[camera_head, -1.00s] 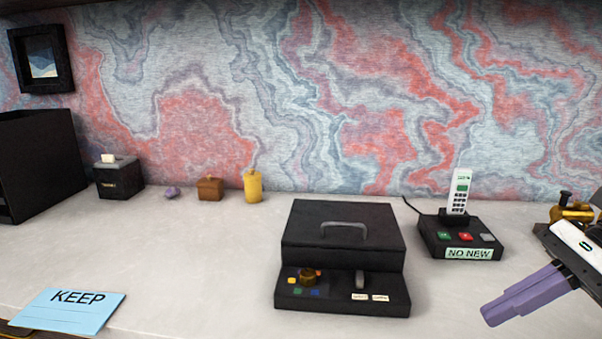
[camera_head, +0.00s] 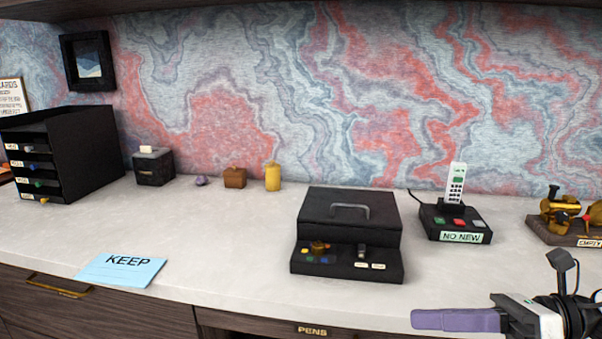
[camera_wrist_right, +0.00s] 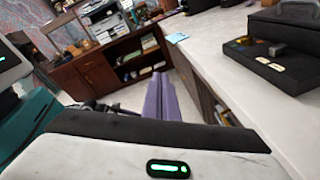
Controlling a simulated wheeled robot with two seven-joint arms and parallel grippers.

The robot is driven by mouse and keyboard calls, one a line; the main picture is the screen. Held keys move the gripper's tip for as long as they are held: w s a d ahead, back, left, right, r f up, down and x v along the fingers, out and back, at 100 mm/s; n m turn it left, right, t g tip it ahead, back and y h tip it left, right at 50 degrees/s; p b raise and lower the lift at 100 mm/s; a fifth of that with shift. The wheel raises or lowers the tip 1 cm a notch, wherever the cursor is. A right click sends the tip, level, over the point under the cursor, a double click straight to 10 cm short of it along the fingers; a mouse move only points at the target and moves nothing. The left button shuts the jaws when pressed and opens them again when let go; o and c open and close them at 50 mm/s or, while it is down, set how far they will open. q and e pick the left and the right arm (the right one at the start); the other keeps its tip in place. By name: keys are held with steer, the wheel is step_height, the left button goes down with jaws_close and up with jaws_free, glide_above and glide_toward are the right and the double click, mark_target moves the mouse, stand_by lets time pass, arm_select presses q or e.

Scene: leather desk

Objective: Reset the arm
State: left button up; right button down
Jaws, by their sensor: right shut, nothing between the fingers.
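My right gripper (camera_head: 428,320) shows at the lower right of the head view, its purple fingers together and pointing left in front of the desk's front edge. It also shows in the right wrist view (camera_wrist_right: 158,82), with nothing between the fingers. The fingers are apart from every object on the desk. My left gripper is out of view.
The pale desk (camera_head: 230,230) holds a black box with controls (camera_head: 345,262), a phone on its base (camera_head: 456,218), a brass device (camera_head: 562,215) and a blue KEEP card (camera_head: 120,268). A black drawer unit (camera_head: 90,150) stands left. The middle is clear.

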step_height(320, 180, down, 14)
steer(key=a+m+t+h+p, duration=0.3)
steer(key=m+t+h, duration=0.7)
steer(key=m, duration=2)
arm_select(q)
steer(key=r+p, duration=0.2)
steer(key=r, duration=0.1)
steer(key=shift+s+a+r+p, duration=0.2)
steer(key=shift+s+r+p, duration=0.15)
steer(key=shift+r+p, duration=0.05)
arm_select(e)
steer(key=s+a+f+m+g+h, duration=0.2)
steer(key=s+f+m+g, duration=0.4)
steer(key=s+f+m, duration=0.6)
steer(key=s+f, duration=0.4)
steer(key=shift+a+f+m+h, duration=0.2)
steer(key=shift+f+m+h, duration=0.1)
steer(key=shift+h, duration=0.1)
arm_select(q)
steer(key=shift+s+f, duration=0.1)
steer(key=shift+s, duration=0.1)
arm_select(e)
steer(key=shift+r, duration=0.1)
